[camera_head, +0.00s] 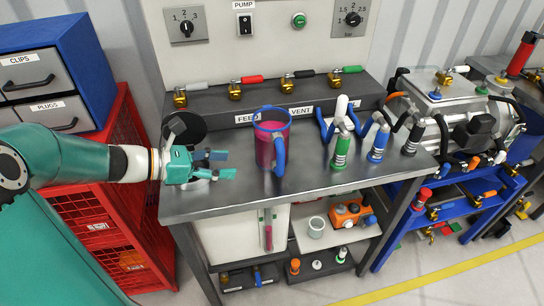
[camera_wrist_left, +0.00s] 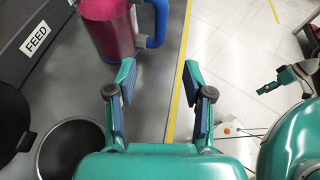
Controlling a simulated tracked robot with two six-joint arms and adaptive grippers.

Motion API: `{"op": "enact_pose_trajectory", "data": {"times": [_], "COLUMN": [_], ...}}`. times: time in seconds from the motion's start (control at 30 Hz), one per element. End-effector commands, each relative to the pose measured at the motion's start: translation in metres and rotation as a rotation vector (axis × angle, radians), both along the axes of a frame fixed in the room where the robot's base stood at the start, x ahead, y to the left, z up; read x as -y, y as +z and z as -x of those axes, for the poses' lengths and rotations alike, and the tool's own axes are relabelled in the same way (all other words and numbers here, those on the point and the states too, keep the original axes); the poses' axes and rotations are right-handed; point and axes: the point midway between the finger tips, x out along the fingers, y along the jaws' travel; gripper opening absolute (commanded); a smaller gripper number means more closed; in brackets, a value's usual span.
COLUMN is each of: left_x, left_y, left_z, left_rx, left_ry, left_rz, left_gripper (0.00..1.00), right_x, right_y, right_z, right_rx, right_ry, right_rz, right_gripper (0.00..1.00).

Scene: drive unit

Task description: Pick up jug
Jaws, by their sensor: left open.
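The jug (camera_head: 266,152) stands upright on the grey metal bench top, in front of the FEED label. It has a blue rim, a blue handle (camera_head: 279,155) facing the front right, and pink contents. My left gripper (camera_head: 226,164) is open and empty, just left of the jug and apart from it. In the left wrist view the jug (camera_wrist_left: 106,30) is at the top, with its handle at the top centre. There the open jaws (camera_wrist_left: 158,80) point towards the handle side, with nothing between them. My right gripper does not show in the head view.
A dark round container (camera_head: 187,127) stands behind my left gripper. Bottles with green (camera_head: 341,150) and blue (camera_head: 378,142) bodies stand right of the jug. A valve block (camera_head: 262,100) runs along the back. The bench front edge is close to the jug.

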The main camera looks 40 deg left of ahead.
Motion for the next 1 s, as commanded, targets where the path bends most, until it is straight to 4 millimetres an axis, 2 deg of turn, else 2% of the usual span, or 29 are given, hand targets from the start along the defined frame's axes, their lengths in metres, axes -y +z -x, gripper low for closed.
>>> {"op": "enact_pose_trajectory", "data": {"times": [0.07, 0.17, 0.6, 0.87, 1.0], "left_x": [-0.003, 0.003, 0.042, 0.050, 0.062], "left_y": [-0.003, -0.007, -0.041, -0.047, -0.056], "left_z": [-0.001, -0.011, -0.080, -0.092, -0.103], "left_rx": [0.001, 0.001, -0.002, -0.002, -0.004], "left_ry": [0.017, 0.018, 0.017, 0.017, 0.015], "left_rz": [-0.010, -0.010, -0.011, -0.013, -0.012], "left_gripper": [0.52, 0.52, 0.52, 0.52, 0.52], "right_x": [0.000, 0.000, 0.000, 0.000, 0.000], "right_y": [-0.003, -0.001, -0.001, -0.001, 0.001], "right_z": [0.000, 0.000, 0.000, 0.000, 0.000], "right_rx": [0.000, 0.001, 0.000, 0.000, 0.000], "right_ry": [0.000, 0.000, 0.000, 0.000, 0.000], "right_rz": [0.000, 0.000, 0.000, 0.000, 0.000], "right_gripper": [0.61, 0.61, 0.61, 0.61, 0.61]}}
